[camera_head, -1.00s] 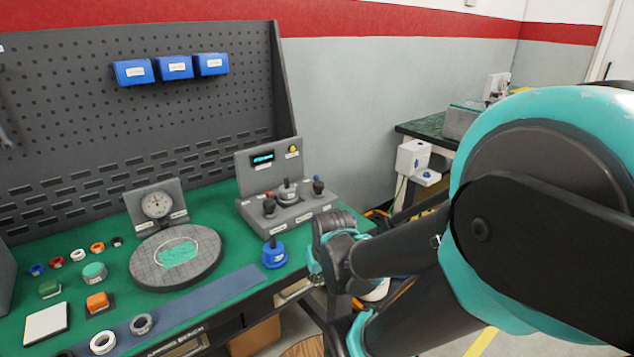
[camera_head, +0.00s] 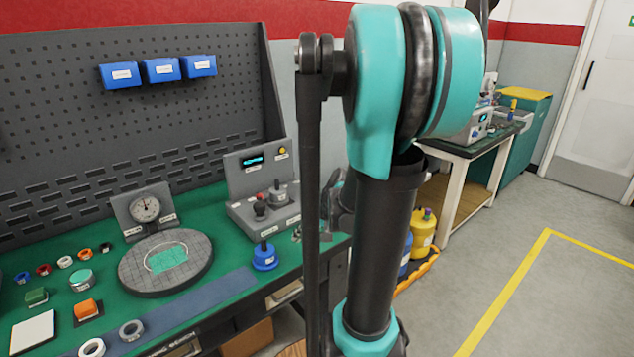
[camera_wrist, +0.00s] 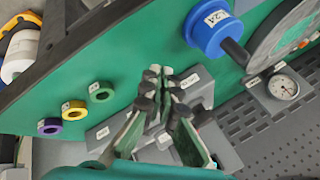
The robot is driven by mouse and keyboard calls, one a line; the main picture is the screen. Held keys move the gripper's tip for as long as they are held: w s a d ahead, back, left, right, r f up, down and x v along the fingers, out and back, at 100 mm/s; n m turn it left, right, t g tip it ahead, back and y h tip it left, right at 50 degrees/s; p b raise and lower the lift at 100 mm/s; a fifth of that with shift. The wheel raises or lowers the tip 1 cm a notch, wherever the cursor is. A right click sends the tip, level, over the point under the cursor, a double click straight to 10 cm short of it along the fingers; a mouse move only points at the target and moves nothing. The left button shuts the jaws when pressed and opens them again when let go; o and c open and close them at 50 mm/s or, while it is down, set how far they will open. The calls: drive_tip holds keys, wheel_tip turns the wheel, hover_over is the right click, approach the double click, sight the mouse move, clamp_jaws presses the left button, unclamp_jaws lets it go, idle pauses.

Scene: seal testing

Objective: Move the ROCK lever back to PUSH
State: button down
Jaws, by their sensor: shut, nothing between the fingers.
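The grey control box (camera_head: 240,170) stands at the right end of the green bench in the head view, with a small lit display. My gripper (camera_wrist: 160,84) is shut and empty in the wrist view, in front of a grey box (camera_wrist: 200,88). I cannot tell whether it touches anything.
A blue knob-like part (camera_head: 264,257) stands near the bench's front edge. A round grey plate (camera_head: 140,278) with a dial gauge (camera_head: 145,208) is left of the box. Several small rings lie farther left. Open floor (camera_head: 560,300) lies at the right.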

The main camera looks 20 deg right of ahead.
drive_tip(key=w+d+r+m+t+y, duration=0.2)
drive_tip(key=w+d, duration=0.5)
drive_tip(key=d, duration=0.4)
drive_tip(key=w+d+r+m+t+y, duration=0.2)
drive_tip(key=w+d+r+t, duration=0.3)
drive_tip(key=w+d, duration=0.3)
drive_tip(key=d, duration=0.4)
drive_tip(key=shift+w+m+t, duration=0.3)
drive_tip(key=shift+m, duration=0.1)
drive_tip(key=shift+w, duration=0.1)
approach(309, 179)
drive_tip(key=w, duration=0.4)
drive_tip(key=shift+w+a+f, duration=0.2)
drive_tip(key=shift+a+f, duration=0.1)
drive_tip(key=shift+a, duration=0.3)
drive_tip(key=shift+w+a+f, duration=0.15)
drive_tip(key=shift+a+f, duration=0.15)
drive_tip(key=shift+a, duration=0.3)
drive_tip(key=shift+a+f, duration=0.15)
drive_tip(key=shift+a, duration=0.25)
